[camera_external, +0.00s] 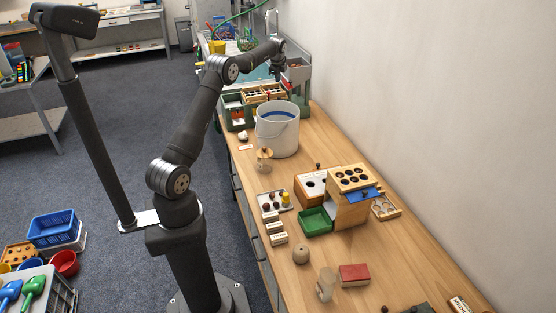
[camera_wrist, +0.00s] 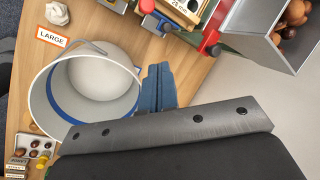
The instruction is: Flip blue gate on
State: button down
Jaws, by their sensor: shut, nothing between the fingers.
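My gripper (camera_external: 278,74) is at the far end of the bench, above and behind the white bucket. In the wrist view its blue-grey fingers (camera_wrist: 158,88) are together, with nothing between them, beside the bucket rim. A small blue part (camera_wrist: 147,6) shows at the top of the wrist view, on the stand with red parts, apart from the fingers. A flat blue piece (camera_external: 365,195) is on the wooden box in the external view. I cannot tell which blue part is the gate.
The white bucket (camera_external: 278,136) with a blue band stands by a LARGE label (camera_wrist: 51,37). A grey bin (camera_wrist: 265,17) holds chestnuts. A green tray (camera_external: 314,220) and a red block (camera_external: 354,275) are nearer on the bench.

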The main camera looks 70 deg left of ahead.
aim_at(279, 98)
jog(key=w+a+f+m, duration=0.1)
jog(key=a+f+m, duration=0.1)
jog(key=f+m, duration=0.3)
jog(key=w+a+f+m, duration=0.1)
jog(key=a+f+m, duration=0.1)
jog(key=f+m, duration=0.4)
notch_tip(279, 98, down, 5)
jog(key=shift+w+a+r+g, duration=0.2)
jog(key=shift+w+a+g, duration=0.05)
jog(key=shift+w+g, duration=0.15)
jog(key=shift+a+r+y, duration=0.15)
jog(key=shift+a+r, duration=0.1)
jog(key=shift+r, duration=0.35)
jog(key=shift+a+r+y, duration=0.15)
jog(key=shift+a+r, duration=0.05)
jog(key=shift+r, duration=0.5)
jog(key=shift+d+r, duration=0.1)
jog(key=shift+r, duration=0.35)
jog(key=d+v, duration=0.1)
jog(key=v, duration=0.7)
jog(key=shift+f, duration=0.25)
